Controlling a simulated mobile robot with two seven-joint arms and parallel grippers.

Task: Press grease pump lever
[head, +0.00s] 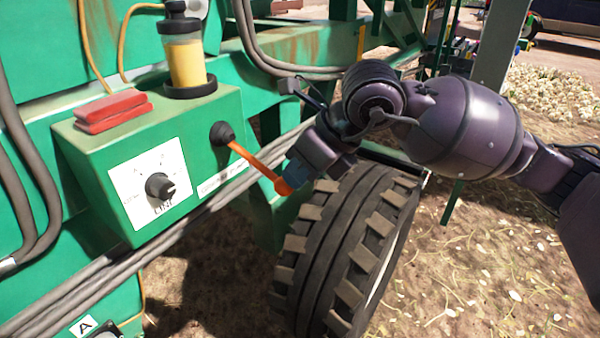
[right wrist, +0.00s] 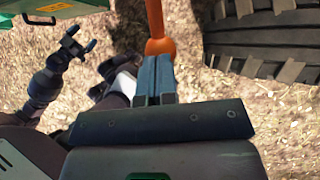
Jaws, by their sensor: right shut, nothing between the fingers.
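The grease pump lever (head: 258,166) is an orange bar with a rounded orange end, reaching down and right from a black pivot on a green box (head: 215,112). A clear reservoir with yellow content (head: 186,62) stands on this box. My right gripper (head: 291,178) is shut and empty, its blue fingertips close to the lever's end. In the right wrist view, the lever's end (right wrist: 160,46) is just beyond the shut fingertips (right wrist: 155,60); I cannot tell whether they touch. My left gripper (right wrist: 78,42) shows at the left there, its fingers apart and away from the lever.
A large black tyre (head: 340,250) stands right below my right gripper. The box carries a white dial plate with a black knob (head: 160,186) and a red block (head: 113,110). Grey cables (head: 150,245) run beneath the box. Open ground lies to the right.

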